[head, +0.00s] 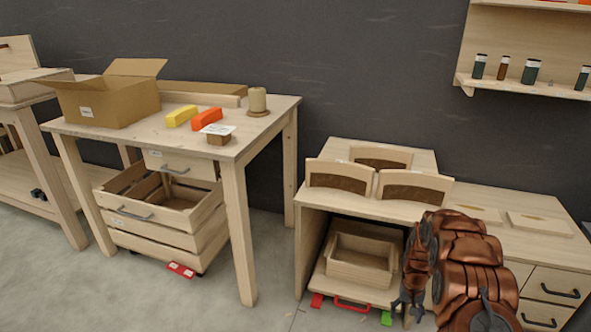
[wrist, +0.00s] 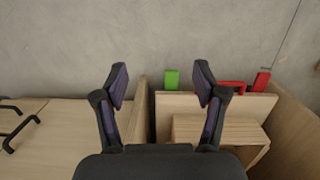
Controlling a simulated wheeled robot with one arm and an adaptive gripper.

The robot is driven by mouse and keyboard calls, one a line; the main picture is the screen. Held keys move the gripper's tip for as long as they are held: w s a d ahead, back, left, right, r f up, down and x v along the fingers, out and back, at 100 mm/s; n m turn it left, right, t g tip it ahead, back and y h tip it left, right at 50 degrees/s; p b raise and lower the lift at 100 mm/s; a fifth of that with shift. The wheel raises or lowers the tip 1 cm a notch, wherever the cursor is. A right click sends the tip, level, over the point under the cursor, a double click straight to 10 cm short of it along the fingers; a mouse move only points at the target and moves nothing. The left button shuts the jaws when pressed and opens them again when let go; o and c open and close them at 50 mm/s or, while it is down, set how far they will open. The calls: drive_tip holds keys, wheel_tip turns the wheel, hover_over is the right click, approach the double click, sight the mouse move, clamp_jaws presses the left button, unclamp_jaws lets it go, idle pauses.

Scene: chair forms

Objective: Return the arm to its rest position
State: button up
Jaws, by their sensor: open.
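My copper-coloured arm (head: 465,262) reaches down at the right of the head view. My gripper (head: 407,305) hangs at its end, low in front of the right bench, near a green block (head: 386,318). In the wrist view my gripper (wrist: 161,78) shows two dark fingers spread apart with nothing between them. Grey floor and the edge of a wooden panel show behind the fingers. The green block also shows in the wrist view (wrist: 172,79), beyond the fingers.
The right bench (head: 312,200) has an open bay with a wooden box (head: 360,262) and a red handle (head: 351,304). Drawers (head: 552,290) stand beside my arm. The left table (head: 215,150) carries a cardboard box (head: 110,95).

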drive_tip(key=s+a+r+p, duration=0.3)
drive_tip(key=s+r+p, duration=0.1)
drive_tip(key=r, duration=0.9)
drive_tip(key=s+a+r+n+p, duration=0.1)
drive_tip(key=s+a+r+p, duration=0.25)
drive_tip(key=r, duration=1.05)
drive_tip(key=s+a+r+p, duration=0.3)
drive_tip(key=s+r+p, duration=0.2)
drive_tip(key=r, duration=0.8)
drive_tip(key=s+a+r+p, duration=0.2)
drive_tip(key=s+r+p, duration=0.2)
drive_tip(key=s+r, duration=0.4)
drive_tip(key=s+a+r+n+p, duration=0.1)
drive_tip(key=s+a+r+p, duration=0.2)
drive_tip(key=s+r+p, duration=0.2)
drive_tip(key=s+a+r+n+p, duration=0.1)
drive_tip(key=s+a+r+p, duration=0.2)
drive_tip(key=s+r, duration=0.8)
drive_tip(key=s+p, duration=0.2)
drive_tip(key=s, duration=0.1)
drive_tip(key=shift+s, duration=0.35)
